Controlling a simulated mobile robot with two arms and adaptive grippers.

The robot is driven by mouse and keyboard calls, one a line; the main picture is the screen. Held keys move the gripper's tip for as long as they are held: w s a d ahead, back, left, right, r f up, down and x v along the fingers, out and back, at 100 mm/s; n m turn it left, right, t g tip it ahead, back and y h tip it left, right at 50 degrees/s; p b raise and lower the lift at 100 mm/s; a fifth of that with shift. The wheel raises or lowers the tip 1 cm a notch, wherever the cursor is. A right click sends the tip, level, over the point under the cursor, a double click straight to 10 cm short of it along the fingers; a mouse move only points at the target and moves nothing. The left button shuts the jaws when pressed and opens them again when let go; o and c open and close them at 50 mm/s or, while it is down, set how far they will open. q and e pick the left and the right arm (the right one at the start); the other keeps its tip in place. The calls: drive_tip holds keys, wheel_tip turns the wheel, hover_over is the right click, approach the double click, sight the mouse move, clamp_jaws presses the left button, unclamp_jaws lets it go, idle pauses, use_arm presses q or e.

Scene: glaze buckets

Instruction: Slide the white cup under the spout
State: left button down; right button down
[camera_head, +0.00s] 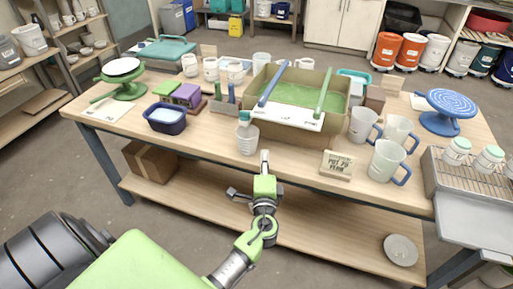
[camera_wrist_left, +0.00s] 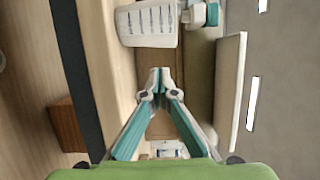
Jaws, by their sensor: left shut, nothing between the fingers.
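A white ribbed cup (camera_head: 247,141) stands upright near the table's front edge, left of the cardboard-coloured basin (camera_head: 285,130). It also shows near the top of the left wrist view (camera_wrist_left: 146,24). A small teal-topped white piece (camera_head: 244,117), perhaps the spout, shows just behind and above the cup; I cannot tell whether the cup is directly under it. My left gripper (camera_head: 265,157) is shut and empty at the table's front edge, right of and nearer than the cup. Its closed fingertips show in the left wrist view (camera_wrist_left: 160,80), apart from the cup. My right gripper is not in view.
A navy tub (camera_head: 165,121) stands left of the cup. A small sign (camera_head: 338,165) and several mugs, such as a blue-handled one (camera_head: 384,160), stand to the right. The bare tabletop (camera_head: 205,137) between tub and cup is free. A lower shelf (camera_head: 215,208) lies below.

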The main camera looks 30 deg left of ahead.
sight(252, 144)
use_arm(q)
drive_tip(key=a, duration=0.2)
drive_tip(key=w+a+p, duration=0.1)
drive_tip(key=a, duration=0.1)
drive_tip(key=shift+w, duration=0.1)
drive_tip(key=shift+w+a+f+b, duration=0.1)
drive_tip(key=shift+w+a+b, duration=0.15)
drive_tip(key=shift+a+b, duration=0.55)
drive_tip(key=shift+a, duration=0.4)
drive_tip(key=shift+d, duration=0.1)
